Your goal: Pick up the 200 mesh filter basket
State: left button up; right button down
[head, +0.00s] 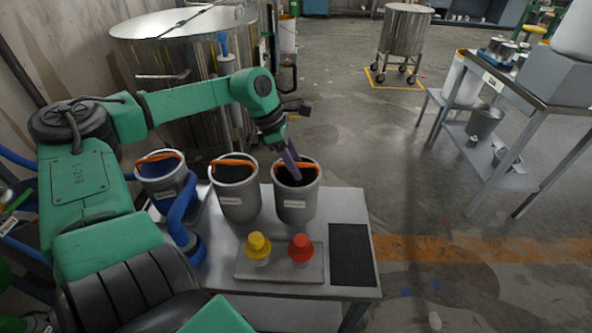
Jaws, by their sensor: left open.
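Three grey filter baskets with orange handles stand in a row on a metal table: a left one (163,183), a middle one (238,200) and a right one (297,204). Each has a pale label, too small to read, so I cannot tell which is the 200 mesh basket. My left gripper (293,172) is open and points down at the mouth of the right basket, by its orange handle (281,170). Its fingers overlap the opening; I cannot tell whether they touch the handle. My right gripper is not in view.
A tray (281,278) with a yellow-topped item (257,246) and a red-topped item (301,248) lies in front of the baskets. A black mat (351,254) is at the table's right. A large steel tank (150,55) stands behind. Floor to the right is mostly clear.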

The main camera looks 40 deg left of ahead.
pick_arm(q)
jog(key=shift+w+d+f, duration=0.1)
jog(key=shift+w+f, duration=0.05)
jog(key=shift+f, duration=0.15)
grip_shut()
jog(key=shift+r, duration=0.1)
dwell(1.1)
